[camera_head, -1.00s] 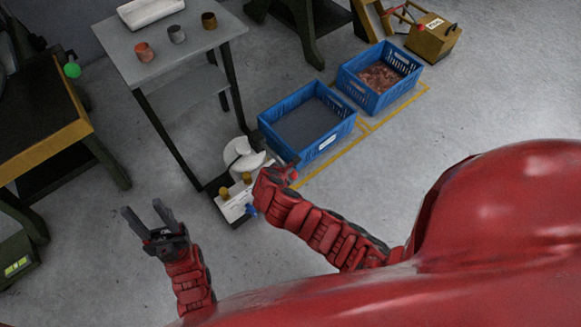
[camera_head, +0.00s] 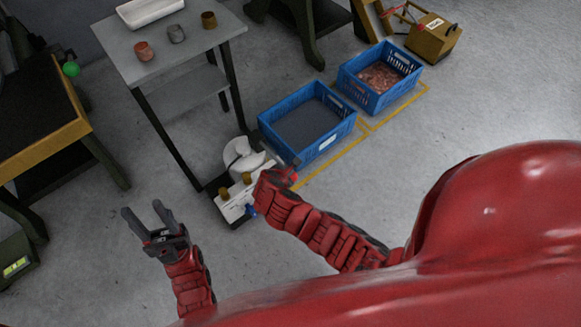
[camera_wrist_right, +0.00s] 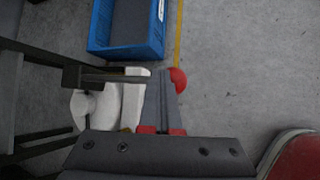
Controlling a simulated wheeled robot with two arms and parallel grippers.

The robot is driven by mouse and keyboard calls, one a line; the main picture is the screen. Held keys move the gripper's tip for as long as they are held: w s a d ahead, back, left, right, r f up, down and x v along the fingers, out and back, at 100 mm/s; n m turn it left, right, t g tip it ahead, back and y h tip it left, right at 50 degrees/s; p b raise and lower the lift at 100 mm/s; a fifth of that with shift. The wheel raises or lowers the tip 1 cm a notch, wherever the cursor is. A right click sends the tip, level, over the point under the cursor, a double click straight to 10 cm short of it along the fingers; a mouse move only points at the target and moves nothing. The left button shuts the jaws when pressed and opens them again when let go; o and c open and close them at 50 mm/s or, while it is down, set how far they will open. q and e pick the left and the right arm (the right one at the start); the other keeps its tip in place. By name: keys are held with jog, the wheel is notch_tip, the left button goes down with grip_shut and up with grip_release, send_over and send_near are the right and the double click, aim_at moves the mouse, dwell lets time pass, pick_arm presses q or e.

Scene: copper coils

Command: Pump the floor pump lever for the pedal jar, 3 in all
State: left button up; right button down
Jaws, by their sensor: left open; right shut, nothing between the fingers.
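The floor pump unit (camera_head: 235,200) is a white box on a dark base with brass-coloured knobs and a blue knob, on the floor beside the grey table. A white rounded part (camera_head: 240,156) stands behind it and also shows in the right wrist view (camera_wrist_right: 92,108). A dark bar (camera_wrist_right: 115,78) and a red ball (camera_wrist_right: 178,80), seemingly lever parts, lie by my right fingertips. My right gripper (camera_wrist_right: 162,85) is shut and empty, over the pump's right side; whether it touches the lever is unclear. My left gripper (camera_head: 145,218) is open and empty, above bare floor left of the pump.
A blue crate (camera_head: 325,147) stands just behind the pump, and another crate (camera_head: 399,73) with copper pieces is farther right, beside yellow floor lines. The grey table (camera_head: 185,53) holds small cups and a white tray. A workbench (camera_head: 45,150) is at left.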

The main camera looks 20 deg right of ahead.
jog(key=shift+s+d+f+b, duration=0.15)
jog(key=shift+f+b, duration=0.15)
jog(key=shift+f, duration=0.4)
jog(key=shift+s+a+f+b, duration=0.15)
jog(key=shift+f+b, duration=0.15)
jog(key=shift+f, duration=0.35)
dwell(0.7)
jog(key=shift+d+r, duration=0.1)
dwell(0.4)
jog(key=shift+w+a+r+p, duration=0.1)
jog(key=shift+w+r+p, duration=0.1)
jog(key=shift+r+p, duration=0.9)
jog(key=shift+w+a+r+p, duration=0.1)
jog(key=shift+w+r+p, duration=0.15)
jog(key=shift+r+p, duration=0.85)
jog(key=shift+w+a+r+p, duration=0.1)
jog(key=shift+w+r+p, duration=0.1)
jog(key=shift+r+p, duration=0.9)
jog(key=shift+d+r+b, duration=0.1)
jog(key=shift+r+b, duration=0.15)
jog(key=shift+b, duration=0.05)
jog(key=r+p, duration=0.2)
jog(key=r, duration=0.1)
jog(key=r+p, duration=0.2)
jog(key=shift+w, duration=0.3)
jog(key=shift+a, duration=0.2)
